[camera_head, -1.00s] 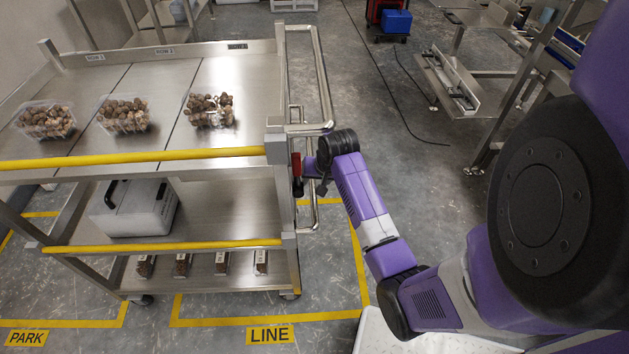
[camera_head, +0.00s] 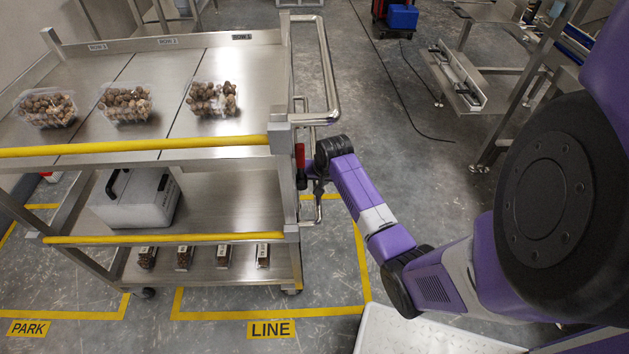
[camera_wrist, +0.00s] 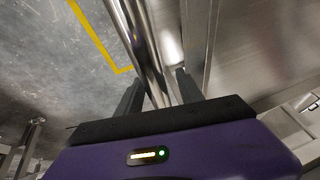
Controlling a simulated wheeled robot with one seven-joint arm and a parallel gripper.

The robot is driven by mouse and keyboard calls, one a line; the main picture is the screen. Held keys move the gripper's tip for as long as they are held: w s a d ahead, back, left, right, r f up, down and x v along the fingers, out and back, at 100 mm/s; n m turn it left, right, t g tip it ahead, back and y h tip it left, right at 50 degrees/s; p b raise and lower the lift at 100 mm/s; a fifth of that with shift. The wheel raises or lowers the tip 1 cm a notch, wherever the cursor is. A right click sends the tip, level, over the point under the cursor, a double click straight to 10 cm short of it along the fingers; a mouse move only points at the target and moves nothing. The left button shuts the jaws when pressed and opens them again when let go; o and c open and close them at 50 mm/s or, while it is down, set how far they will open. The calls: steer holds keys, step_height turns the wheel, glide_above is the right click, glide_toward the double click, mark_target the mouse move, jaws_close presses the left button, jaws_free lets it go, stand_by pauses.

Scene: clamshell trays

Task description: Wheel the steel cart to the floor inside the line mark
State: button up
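The steel cart (camera_head: 210,262) has several shelves with yellow front edges. Its near right caster (camera_head: 291,290) stands inside the yellow line mark (camera_head: 365,280), labelled LINE (camera_head: 271,329). Its near left caster (camera_head: 147,293) is outside, left of the mark's left edge, so the cart straddles that edge. My gripper (camera_head: 314,178) is at the cart's right end, by the tubular handle (camera_head: 331,100) and a red lever (camera_head: 299,156). In the wrist view my gripper's fingers (camera_wrist: 158,92) flank the steel handle bar (camera_wrist: 143,45) closely and appear closed on it.
Clamshells of brown produce (camera_head: 125,103) sit on the top shelf and a grey case (camera_head: 135,198) on the middle one. A second yellow mark, PARK (camera_head: 29,328), lies at left. Floor right of the cart is clear up to a steel bench (camera_head: 455,78); a black cable (camera_head: 400,85) crosses it.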

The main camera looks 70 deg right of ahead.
jaws_close()
stand_by(1.2)
